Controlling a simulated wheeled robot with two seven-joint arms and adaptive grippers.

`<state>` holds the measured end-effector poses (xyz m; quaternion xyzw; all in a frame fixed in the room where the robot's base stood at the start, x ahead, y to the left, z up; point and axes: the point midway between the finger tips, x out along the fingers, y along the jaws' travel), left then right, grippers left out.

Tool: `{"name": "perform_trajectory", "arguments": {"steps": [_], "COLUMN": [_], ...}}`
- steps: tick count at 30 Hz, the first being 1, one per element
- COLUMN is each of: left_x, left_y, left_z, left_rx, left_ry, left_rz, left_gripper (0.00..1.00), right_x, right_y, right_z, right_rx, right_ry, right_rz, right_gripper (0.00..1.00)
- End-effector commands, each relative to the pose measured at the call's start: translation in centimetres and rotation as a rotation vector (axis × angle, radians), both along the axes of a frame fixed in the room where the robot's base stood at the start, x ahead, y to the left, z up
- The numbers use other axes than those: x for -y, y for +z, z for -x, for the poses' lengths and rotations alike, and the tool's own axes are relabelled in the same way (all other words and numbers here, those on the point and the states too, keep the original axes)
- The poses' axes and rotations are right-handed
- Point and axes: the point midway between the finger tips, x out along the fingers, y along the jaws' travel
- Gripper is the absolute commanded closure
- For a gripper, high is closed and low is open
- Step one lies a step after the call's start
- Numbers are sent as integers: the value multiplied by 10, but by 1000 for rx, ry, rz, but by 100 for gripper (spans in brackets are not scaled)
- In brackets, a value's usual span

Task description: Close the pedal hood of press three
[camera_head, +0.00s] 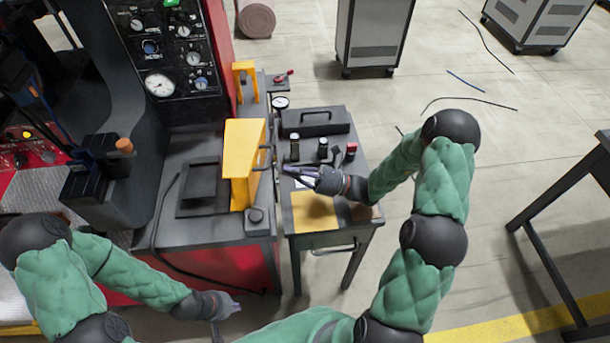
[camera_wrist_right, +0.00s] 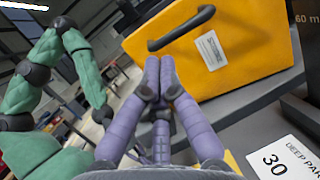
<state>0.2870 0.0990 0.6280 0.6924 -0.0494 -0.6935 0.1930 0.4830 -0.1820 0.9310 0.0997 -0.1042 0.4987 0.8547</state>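A yellow hood (camera_head: 242,160) with a black handle stands tilted on the dark bench of the red machine. In the right wrist view its yellow panel (camera_wrist_right: 235,50) fills the upper right, with the black handle (camera_wrist_right: 180,30) along its top left. My right gripper (camera_head: 288,171) is just right of the hood, over the side table. Its purple fingers (camera_wrist_right: 159,62) are together at the tips, just below the handle, with nothing visible between them. My left gripper (camera_head: 230,316) is low in the head view, left of centre, its fingers spread and empty. No press number is readable on the hood.
A second, smaller yellow frame (camera_head: 245,80) stands further back. The side table (camera_head: 333,238) carries a black toolbox (camera_head: 315,121), small bottles and a yellow plate (camera_head: 313,212). A gauge panel (camera_head: 170,50) rises at the left. The floor at right is mostly clear.

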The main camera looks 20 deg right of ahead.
Motion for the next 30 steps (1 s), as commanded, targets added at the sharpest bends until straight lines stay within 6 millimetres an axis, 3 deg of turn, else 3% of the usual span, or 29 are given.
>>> {"name": "perform_trajectory", "arguments": {"steps": [8,23,30], "left_x": [0,0,0], "left_y": [-7,-5,11], "left_z": [0,0,0], "left_rx": [0,0,0], "left_ry": [0,0,0], "left_rz": [0,0,0], "left_gripper": [100,100,100], "right_x": [-23,-25,-28], "right_y": [8,10,21], "right_z": [-13,-15,-22], "right_rx": [0,-1,-12], "right_ry": [1,-1,-1], "right_rz": [0,4,49], "right_gripper": [100,100,100]}}
